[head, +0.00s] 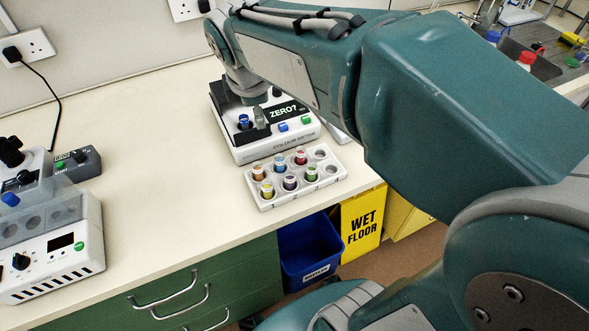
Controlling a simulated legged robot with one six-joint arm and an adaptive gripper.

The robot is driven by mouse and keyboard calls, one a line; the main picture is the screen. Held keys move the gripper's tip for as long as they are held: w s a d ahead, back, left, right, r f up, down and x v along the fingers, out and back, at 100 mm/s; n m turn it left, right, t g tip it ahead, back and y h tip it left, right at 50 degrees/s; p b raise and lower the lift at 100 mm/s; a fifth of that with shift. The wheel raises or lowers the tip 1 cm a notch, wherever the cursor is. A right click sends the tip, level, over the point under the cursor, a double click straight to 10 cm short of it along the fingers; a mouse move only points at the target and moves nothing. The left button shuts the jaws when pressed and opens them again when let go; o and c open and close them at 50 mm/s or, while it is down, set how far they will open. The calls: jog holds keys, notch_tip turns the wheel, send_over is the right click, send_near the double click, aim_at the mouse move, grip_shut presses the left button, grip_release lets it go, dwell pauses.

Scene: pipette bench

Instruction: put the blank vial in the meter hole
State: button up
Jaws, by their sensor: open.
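The meter (262,146) is a pale box with a black top section and a display reading "ZERO?". A blue-capped vial (244,121) stands upright at the black section, apparently in the meter hole; the hole's rim is too small to make out. No label shows to say whether it is the blank vial. My gripper (254,108) is open over the meter, close beside that blue cap. Its fingers are partly hidden by my arm and hard to separate from the black part, so I cannot tell whether they touch the vial.
A pale rack (335,183) in front of the meter holds several vials with coloured caps; its two rightmost holes look empty. Another device (55,250) stands at the left, with a small grey box (78,172) behind it. The bench (165,185) between is clear.

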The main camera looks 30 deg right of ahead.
jog(key=s+f+m+t+y, duration=0.1)
jog(key=s+f+m, duration=0.2)
jog(key=s+m, duration=1.2)
jog(key=shift+d+m+t+y, duration=0.3)
jog(key=shift+t+y, duration=0.1)
jog(key=shift+c, duration=0.4)
